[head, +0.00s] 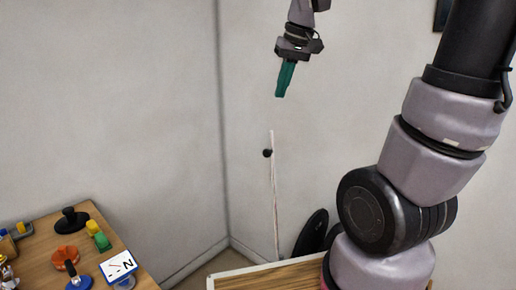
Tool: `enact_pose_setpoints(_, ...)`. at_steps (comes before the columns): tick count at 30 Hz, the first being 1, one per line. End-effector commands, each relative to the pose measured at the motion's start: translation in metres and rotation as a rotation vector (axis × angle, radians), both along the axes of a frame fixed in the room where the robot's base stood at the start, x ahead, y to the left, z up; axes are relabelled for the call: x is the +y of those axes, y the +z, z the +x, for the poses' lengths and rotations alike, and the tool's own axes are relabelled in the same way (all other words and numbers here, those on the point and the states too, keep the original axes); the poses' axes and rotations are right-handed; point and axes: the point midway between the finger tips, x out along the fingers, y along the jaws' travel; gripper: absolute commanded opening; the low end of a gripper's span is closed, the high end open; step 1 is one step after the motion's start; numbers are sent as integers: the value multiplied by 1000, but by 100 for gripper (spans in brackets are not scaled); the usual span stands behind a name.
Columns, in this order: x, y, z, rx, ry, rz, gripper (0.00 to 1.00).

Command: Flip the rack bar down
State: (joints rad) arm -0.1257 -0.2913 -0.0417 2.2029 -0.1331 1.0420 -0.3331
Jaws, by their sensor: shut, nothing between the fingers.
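A thin pale bar (274,200) stands nearly upright in the middle of the head view, tilted slightly. A small dark round knob (267,153) sits at its left side near the top. It looks like the rack bar, but I cannot tell for sure. Its lower end shows just behind the wooden surface at the bottom; how it is joined there is hidden. My gripper (284,82), with teal fingers, points down above the bar's top end. In the picture a gap shows between the fingertips and the bar. The fingers are shut and hold nothing.
A wooden surface (250,284) with a pale edge lies at the bottom centre. Dark rounded objects (311,232) stand behind it. A wooden table (141,283) at lower left bears several small items, including a white card (118,267) and an orange piece (65,257).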

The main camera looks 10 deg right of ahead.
Motion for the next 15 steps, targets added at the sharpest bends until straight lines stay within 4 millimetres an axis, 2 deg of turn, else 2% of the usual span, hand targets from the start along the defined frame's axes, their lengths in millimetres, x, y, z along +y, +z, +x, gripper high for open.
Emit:
enact_pose_setpoints(1,4,-7,14,29,42,-20,0)
enact_pose_setpoints(6,17,-32,58,106,192,-93,0)
enact_pose_setpoints(15,42,-90,120,232,440,-202,0)
